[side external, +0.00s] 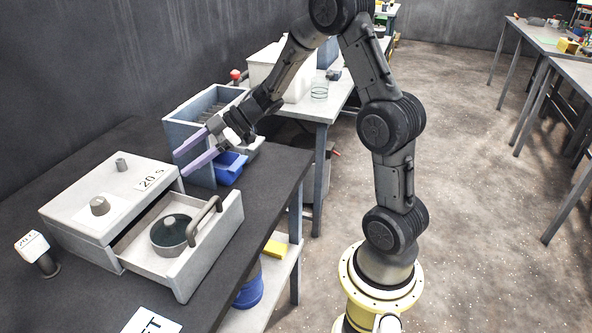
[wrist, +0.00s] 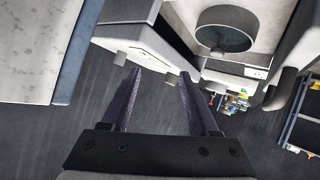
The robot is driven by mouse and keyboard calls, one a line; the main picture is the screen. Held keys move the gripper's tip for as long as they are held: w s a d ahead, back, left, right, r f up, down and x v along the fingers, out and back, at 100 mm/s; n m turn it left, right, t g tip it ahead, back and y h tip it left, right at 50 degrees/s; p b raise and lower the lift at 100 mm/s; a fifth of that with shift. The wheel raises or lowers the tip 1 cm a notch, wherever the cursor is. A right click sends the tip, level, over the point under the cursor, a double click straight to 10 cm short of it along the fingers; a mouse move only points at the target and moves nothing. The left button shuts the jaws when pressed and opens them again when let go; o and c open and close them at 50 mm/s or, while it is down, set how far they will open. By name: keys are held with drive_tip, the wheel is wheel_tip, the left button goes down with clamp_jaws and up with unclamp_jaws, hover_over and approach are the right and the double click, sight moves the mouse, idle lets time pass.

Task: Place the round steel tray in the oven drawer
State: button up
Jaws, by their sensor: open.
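The round steel tray (side external: 172,232) sits inside the pulled-out oven drawer (side external: 196,270). It is a shallow grey dish with a dark inside and a small light piece in it. In the wrist view the round tray (wrist: 228,31) is at the top, in the drawer. The white oven (side external: 88,206) has knobs on top and a "20 s" label. My gripper (side external: 186,150) has two long purple fingers and is above and behind the drawer, clear of the tray. In the wrist view my gripper (wrist: 160,75) is open with nothing between its fingers.
A blue-grey box unit (side external: 195,158) with a blue bin (side external: 230,166) stands behind the oven, close to my gripper. The drawer's dark handle (side external: 204,222) rises at its front. A small white-topped device (side external: 36,250) stands at the left. The dark bench is bare right of the drawer.

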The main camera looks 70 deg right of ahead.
wheel_tip(320, 180, up, 7)
drive_tip(key=w+d+m+t+h, duration=0.1)
drive_tip(key=d+m+t+h, duration=0.2)
drive_tip(key=h, duration=0.2)
drive_tip(key=s+d+r+m+h, duration=0.2)
drive_tip(key=s+r+m+h, duration=0.3)
drive_tip(key=s+r+h, duration=0.15)
drive_tip(key=s+a+f+m+g+y, duration=0.1)
drive_tip(key=s+a+f+g, duration=0.1)
drive_tip(key=s, duration=0.6)
drive_tip(key=s+a+f+m+g+y, duration=0.1)
drive_tip(key=s+a+f+g, duration=0.1)
drive_tip(key=s, duration=0.6)
drive_tip(key=s+a+f+m+g+y, duration=0.1)
drive_tip(key=s+a+f+m+g, duration=0.1)
drive_tip(key=s, duration=0.6)
drive_tip(key=a+f, duration=0.1)
drive_tip(key=a, duration=0.1)
drive_tip(key=shift+a, duration=0.3)
drive_tip(key=shift+c, duration=0.3)
